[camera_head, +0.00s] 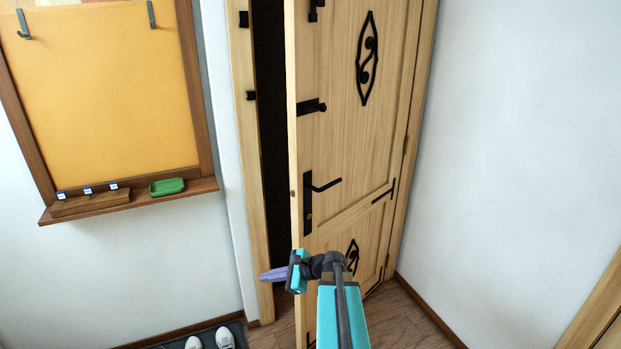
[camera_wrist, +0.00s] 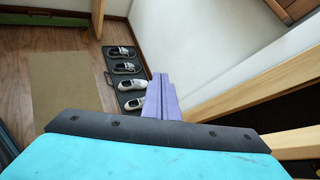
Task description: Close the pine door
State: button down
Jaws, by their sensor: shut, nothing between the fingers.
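The pine door (camera_head: 350,140) stands partly open in the head view, hinged on its right side. A dark gap (camera_head: 273,150) shows between its left edge and the pine frame (camera_head: 247,180). The door has a black lever handle (camera_head: 310,200) and black bolts and ornaments. My gripper (camera_head: 265,276) is low at the door's free edge and points left across the gap toward the frame. Its purple fingers (camera_wrist: 161,98) are together and empty in the wrist view. I cannot tell whether my arm touches the door.
An orange board (camera_head: 100,90) with a wooden ledge (camera_head: 130,203) hangs on the left wall. Shoes (camera_wrist: 129,83) stand on a dark mat by the wall. A beige rug (camera_wrist: 70,90) lies on the wooden floor. White wall (camera_head: 510,140) is right of the door.

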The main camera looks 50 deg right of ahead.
jog(key=s+d+r+m+t+h+p, duration=0.1)
jog(key=s+d+r+m, duration=0.4)
jog(key=d+r, duration=0.6)
jog(key=s+d+r+m+t+h+p, duration=0.1)
jog(key=s+d+r+m+t+h, duration=0.3)
jog(key=d+r, duration=0.8)
notch_tip(320, 180, up, 6)
jog(key=shift+s+f+m+t+h+p, duration=0.1)
jog(key=shift+s+m+t+h+p, duration=0.3)
jog(key=shift+t, duration=0.7)
jog(key=p, duration=0.4)
send_near(302, 167)
jog(key=w, duration=0.4)
jog(key=shift+w+d+r, duration=0.2)
jog(key=shift+w+d, duration=0.05)
jog(key=shift+w+f+p, duration=0.15)
jog(key=shift+w+p, duration=0.35)
jog(key=shift+w, duration=0.45)
jog(key=shift+w, duration=0.15)
